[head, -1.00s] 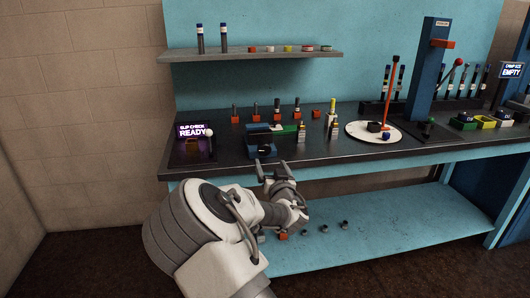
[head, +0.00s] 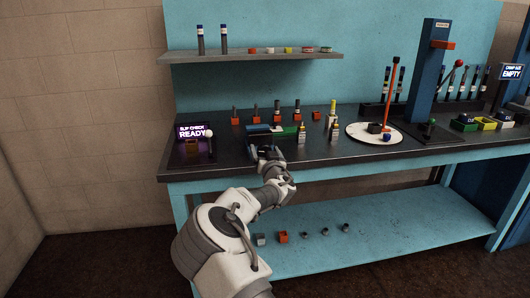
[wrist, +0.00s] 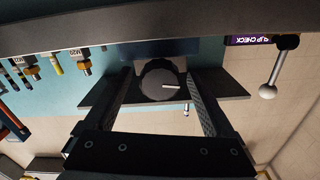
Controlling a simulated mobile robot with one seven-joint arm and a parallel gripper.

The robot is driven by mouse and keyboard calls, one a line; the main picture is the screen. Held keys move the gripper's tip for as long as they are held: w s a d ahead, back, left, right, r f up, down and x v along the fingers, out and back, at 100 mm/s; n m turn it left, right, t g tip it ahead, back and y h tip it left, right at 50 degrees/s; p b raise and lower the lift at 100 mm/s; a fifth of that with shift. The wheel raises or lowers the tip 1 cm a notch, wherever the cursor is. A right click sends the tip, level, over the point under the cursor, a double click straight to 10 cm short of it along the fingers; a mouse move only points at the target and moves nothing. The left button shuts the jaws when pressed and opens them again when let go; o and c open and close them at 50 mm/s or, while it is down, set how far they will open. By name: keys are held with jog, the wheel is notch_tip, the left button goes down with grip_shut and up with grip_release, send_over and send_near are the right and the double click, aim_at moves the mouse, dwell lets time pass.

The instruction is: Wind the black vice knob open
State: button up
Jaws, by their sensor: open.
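The black vice knob (wrist: 162,84) is a dark ridged disc with a small pale mark in the wrist view. My gripper (wrist: 158,77) is open, with one finger on each side of the knob; small gaps seem to show, and I cannot tell if either finger touches it. In the head view my gripper (head: 265,152) is at the front of the blue vice (head: 258,130), over the bench's front part, and hides the knob. Something green shows at the vice's right side.
The slip check display (head: 191,132) and a ball-topped lever (head: 210,134) stand left. A shelf (head: 250,57) hangs above.

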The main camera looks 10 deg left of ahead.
jog(key=c, duration=1.4)
jog(key=n+b, duration=0.1)
jog(key=b, duration=0.2)
jog(key=shift+d+f, duration=0.1)
jog(key=shift+n+b, duration=1.8)
jog(key=shift+n, duration=0.6)
jog(key=shift+b, duration=0.3)
